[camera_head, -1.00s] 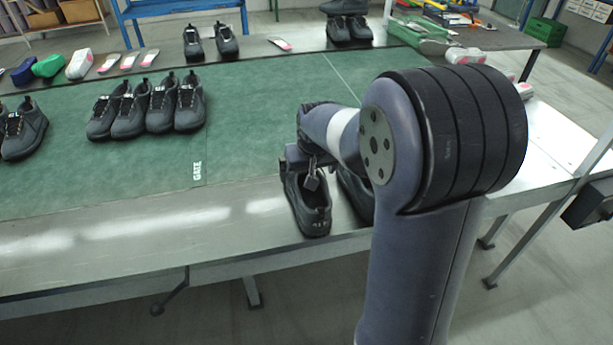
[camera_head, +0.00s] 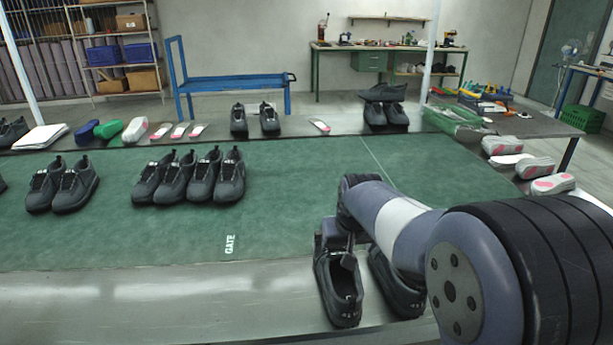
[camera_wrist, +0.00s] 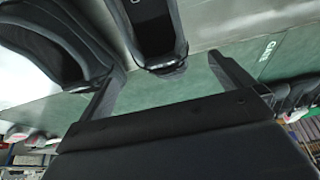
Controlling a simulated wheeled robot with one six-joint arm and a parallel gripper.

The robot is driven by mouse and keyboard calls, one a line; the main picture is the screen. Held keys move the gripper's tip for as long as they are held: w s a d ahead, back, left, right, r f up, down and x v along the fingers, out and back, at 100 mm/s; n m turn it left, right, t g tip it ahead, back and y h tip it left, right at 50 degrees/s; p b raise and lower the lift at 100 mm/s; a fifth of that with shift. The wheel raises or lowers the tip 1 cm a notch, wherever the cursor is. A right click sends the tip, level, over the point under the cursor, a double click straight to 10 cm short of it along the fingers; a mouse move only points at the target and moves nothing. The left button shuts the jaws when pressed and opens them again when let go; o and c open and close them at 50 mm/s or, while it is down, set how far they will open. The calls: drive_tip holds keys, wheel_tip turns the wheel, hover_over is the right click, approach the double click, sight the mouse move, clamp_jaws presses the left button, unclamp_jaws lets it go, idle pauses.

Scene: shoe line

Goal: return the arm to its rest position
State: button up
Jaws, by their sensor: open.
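My gripper (camera_wrist: 166,66) is open. In the head view it (camera_head: 333,238) is at the near metal edge of the line, over the heel-to-collar area of a dark grey shoe (camera_head: 342,290). In the wrist view this shoe (camera_wrist: 155,32) points between the two spread fingers; I cannot tell whether they touch it. A second dark shoe (camera_head: 396,285) stands just to its right, partly hidden by my arm. It also shows in the wrist view (camera_wrist: 50,45) at upper left. My forearm reaches in from the lower right.
Several dark shoes (camera_head: 188,178) stand on the green mat (camera_head: 300,200) near the GATE mark. More shoes (camera_head: 256,120), insoles and shoe lasts (camera_head: 134,130) line the far edge. White soles (camera_head: 528,167) lie at the right. The mat just left of my gripper is clear.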

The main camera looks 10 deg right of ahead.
sight(339, 254)
drive_tip(key=b+x, duration=0.1)
drive_tip(key=x, duration=1)
drive_tip(key=shift+f, duration=0.3)
wheel_tip(339, 254, up, 3)
drive_tip(key=shift+s+r, duration=0.1)
drive_tip(key=shift+r, duration=0.65)
drive_tip(key=shift+f, duration=0.1)
